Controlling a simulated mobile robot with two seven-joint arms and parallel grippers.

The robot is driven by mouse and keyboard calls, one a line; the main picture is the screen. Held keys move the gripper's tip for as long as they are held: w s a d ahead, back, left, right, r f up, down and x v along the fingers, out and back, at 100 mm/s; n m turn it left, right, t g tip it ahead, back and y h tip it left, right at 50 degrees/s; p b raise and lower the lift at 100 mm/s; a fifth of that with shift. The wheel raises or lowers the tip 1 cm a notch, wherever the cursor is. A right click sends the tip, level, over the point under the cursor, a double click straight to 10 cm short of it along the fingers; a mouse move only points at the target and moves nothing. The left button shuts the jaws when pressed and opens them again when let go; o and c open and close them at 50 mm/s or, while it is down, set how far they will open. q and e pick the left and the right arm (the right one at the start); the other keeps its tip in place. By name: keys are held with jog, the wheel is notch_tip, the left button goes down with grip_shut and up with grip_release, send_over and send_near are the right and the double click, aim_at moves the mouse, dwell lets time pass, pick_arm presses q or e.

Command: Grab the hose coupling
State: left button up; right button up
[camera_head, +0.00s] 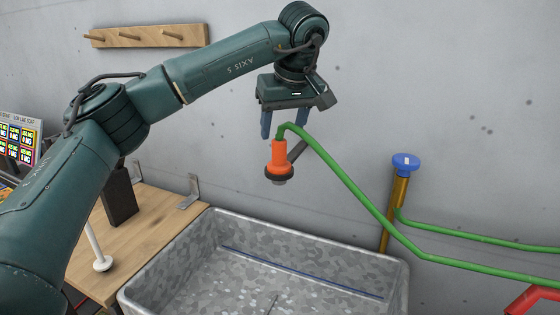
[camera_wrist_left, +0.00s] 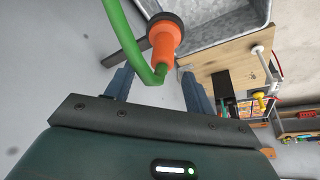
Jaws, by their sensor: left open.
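The hose coupling (camera_head: 279,158) is orange with a dark ring at its lower end. It hangs above the back of a grey metal tub, on the end of a green hose (camera_head: 350,186). A dark bar beside it slants toward the wall. My left gripper (camera_head: 291,134) is open, with its blue fingers pointing down just above and around the coupling's top. In the left wrist view the coupling (camera_wrist_left: 164,42) and the hose bend lie ahead of my left gripper (camera_wrist_left: 160,85), between the lines of its two fingers. I cannot tell if they touch. My right gripper is not in view.
The grey tub (camera_head: 186,257) stands below, next to a wooden bench (camera_head: 140,207) on the left. A brass pipe with a blue knob (camera_head: 405,163) stands by the wall at right. A wooden peg rack (camera_head: 147,35) is on the wall. A red object (camera_head: 530,300) is at lower right.

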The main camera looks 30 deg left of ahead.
aim_at(279, 140)
pick_arm(q)
jog(key=p+x, duration=0.1)
jog(key=x, duration=0.5)
jog(key=shift+s+a+f, duration=0.1)
jog(key=shift+f, duration=0.2)
jog(key=c, duration=1.1)
